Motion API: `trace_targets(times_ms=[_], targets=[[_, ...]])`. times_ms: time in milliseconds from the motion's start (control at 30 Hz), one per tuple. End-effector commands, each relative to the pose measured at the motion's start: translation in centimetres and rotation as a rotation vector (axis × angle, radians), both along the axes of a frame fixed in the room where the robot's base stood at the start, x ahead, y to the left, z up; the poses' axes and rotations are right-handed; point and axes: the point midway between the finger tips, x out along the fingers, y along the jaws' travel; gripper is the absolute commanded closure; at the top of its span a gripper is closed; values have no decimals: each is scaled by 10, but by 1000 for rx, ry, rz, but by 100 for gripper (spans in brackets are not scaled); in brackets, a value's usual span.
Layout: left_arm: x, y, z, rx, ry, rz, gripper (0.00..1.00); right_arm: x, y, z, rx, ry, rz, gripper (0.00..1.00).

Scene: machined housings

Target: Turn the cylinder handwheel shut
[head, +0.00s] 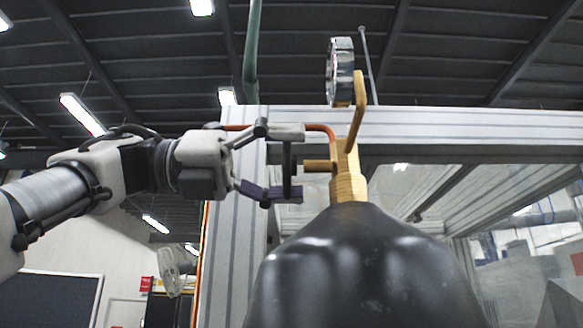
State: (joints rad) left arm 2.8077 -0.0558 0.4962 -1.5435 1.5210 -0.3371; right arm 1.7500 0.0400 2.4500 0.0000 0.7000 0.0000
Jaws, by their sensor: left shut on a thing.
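A large black gas cylinder (365,272) stands upright in the lower middle. A brass valve (348,178) sits on its neck. The handwheel (287,172) shows edge-on as a dark upright bar at the left end of the valve's brass stem. My left gripper (288,163) comes in from the left and is shut on the handwheel, one finger above it and one below. The wheel's face is turned away, so its rotation cannot be told. My right gripper is not in view.
A round gauge (341,72) rises above the valve on a bent brass tube. An orange-brown hose (318,128) runs left from the valve, behind my gripper. A pale metal frame (430,125) stands close behind the cylinder. Open space lies left of the frame.

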Motion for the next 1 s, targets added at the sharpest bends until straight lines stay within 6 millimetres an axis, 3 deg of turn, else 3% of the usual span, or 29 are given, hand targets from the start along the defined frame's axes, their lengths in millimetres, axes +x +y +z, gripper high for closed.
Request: trace_targets(times_ms=[600, 1000], targets=[[0, 0, -2, 4, -547, -3, 56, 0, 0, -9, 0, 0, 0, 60], [0, 0, -2, 4, -715, -3, 56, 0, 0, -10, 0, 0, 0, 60]])
